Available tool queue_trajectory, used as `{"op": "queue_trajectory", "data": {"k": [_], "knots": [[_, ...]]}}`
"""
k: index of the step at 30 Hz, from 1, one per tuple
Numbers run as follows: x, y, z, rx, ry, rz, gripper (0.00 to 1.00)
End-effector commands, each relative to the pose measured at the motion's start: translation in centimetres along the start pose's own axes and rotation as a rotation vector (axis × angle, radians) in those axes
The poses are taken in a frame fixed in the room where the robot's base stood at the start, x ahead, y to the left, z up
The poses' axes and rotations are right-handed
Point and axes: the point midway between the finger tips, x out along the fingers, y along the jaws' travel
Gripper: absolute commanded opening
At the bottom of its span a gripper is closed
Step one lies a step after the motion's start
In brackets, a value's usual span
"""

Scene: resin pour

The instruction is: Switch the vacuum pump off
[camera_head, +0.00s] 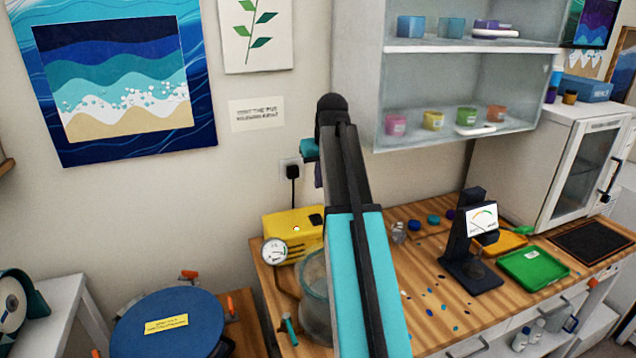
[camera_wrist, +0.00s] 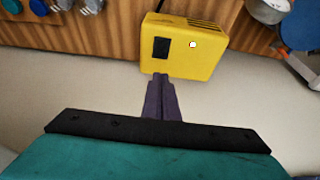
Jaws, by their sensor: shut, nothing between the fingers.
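The vacuum pump is a yellow box (camera_head: 290,236) at the back left of the wooden bench, against the wall. A black switch (camera_head: 316,220) sits on its top beside a small white round spot. In the wrist view the yellow pump (camera_wrist: 184,48) fills the upper middle, with the black switch (camera_wrist: 161,48) on its face. My gripper (camera_wrist: 160,82) has its purple fingers together and empty, with the tips close to the pump's near edge, below the switch. I cannot tell whether they touch. In the head view my arm hides most of the gripper.
A pressure gauge (camera_head: 275,251) and a clear chamber (camera_head: 315,290) stand in front of the pump. A black plug (camera_head: 292,172) sits in the wall outlet above it. A dark scale stand (camera_head: 472,245) and a green tray (camera_head: 532,268) are to the right. A wall cabinet (camera_head: 460,90) hangs above.

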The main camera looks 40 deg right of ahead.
Motion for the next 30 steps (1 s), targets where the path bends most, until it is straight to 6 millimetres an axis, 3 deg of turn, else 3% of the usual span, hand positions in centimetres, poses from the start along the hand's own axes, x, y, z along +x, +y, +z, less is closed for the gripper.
{"op": "queue_trajectory", "data": {"k": [30], "knots": [[9.8,0.2,0.3,0.002,-0.002,0.001,0.00]]}}
